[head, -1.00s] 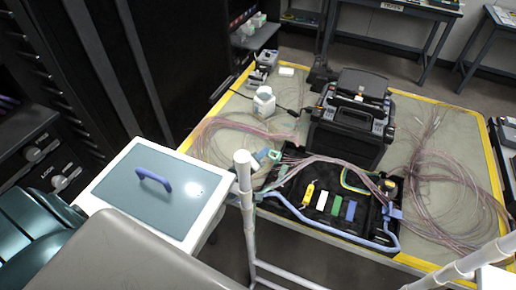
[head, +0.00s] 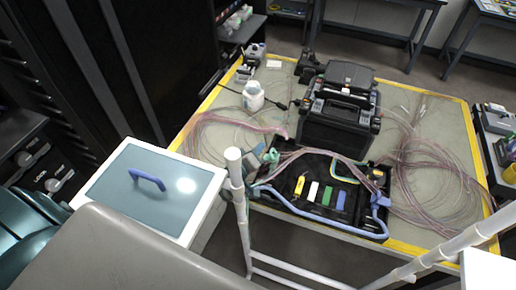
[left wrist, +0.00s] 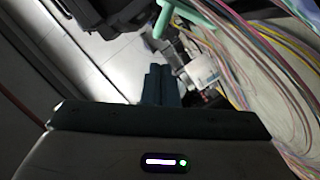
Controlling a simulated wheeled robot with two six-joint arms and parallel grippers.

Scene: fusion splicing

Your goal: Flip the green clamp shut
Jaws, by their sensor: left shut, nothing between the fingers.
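A mint-green clamp (head: 270,154) sits at the left end of the black splice tray (head: 282,188) in the head view, beside the pink cable bundle. Its mint-green part also shows at the top of the left wrist view (left wrist: 186,16); whether its lid is up or down I cannot tell. My left gripper (left wrist: 157,76) shows in the left wrist view with its dark teal fingers together and nothing between them. Its tips are just below the green part in the picture, with a gap visible. My right gripper is not in view.
A black splicer case (head: 338,125) stands behind the tray. A white bottle (head: 253,96) stands to its left. Loose pink cables (head: 428,170) lie on the right. A blue-handled lid (head: 110,190) and a white post (head: 237,185) are in front, on the left.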

